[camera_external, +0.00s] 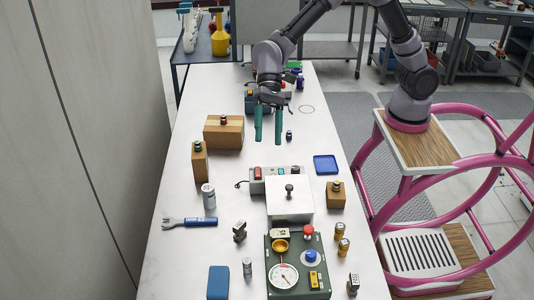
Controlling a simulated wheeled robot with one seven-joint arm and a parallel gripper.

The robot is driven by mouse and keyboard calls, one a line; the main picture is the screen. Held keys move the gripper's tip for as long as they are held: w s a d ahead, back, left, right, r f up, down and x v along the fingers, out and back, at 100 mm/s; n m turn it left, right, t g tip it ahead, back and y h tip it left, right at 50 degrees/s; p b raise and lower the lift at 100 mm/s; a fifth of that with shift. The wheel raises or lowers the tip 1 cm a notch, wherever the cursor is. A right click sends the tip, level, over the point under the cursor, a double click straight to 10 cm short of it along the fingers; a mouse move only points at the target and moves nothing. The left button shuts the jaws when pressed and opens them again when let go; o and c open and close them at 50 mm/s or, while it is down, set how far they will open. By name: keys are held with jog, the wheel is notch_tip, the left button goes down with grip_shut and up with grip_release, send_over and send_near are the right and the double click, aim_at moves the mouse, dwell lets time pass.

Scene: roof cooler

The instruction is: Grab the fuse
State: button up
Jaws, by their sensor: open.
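My gripper (268,138) hangs over the back half of the white table with its two green fingers apart and nothing between them. I cannot tell for sure which thing is the fuse. Small candidates are a grey cylinder (247,267) upright near the front, and two brass-coloured cylinders (340,231) and (343,247) at the right edge. A small dark cylinder (289,135) stands just right of my gripper's fingers. The other candidates are well in front of my gripper.
A grey wall stands left. The table's left strip is mostly clear.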

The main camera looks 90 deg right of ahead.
jog(key=w+a+f+m+y, duration=0.25)
jog(key=w+a+f, duration=0.25)
jog(key=a+f, duration=0.45)
jog(key=m+y, duration=0.1)
jog(key=m, duration=0.3)
send_near(247, 261)
jog(key=shift+g, duration=0.3)
jog(key=x, duration=0.4)
jog(key=shift+w+a+f, duration=0.1)
jog(key=shift+a, duration=0.05)
jog(key=shift+m, duration=0.25)
jog(key=shift+f+x, duration=0.15)
jog(key=shift+x, duration=1.3)
jog(key=shift+f+x, duration=0.15)
jog(key=shift+x, duration=1.3)
jog(key=shift+w, duration=0.15)
grip_shut()
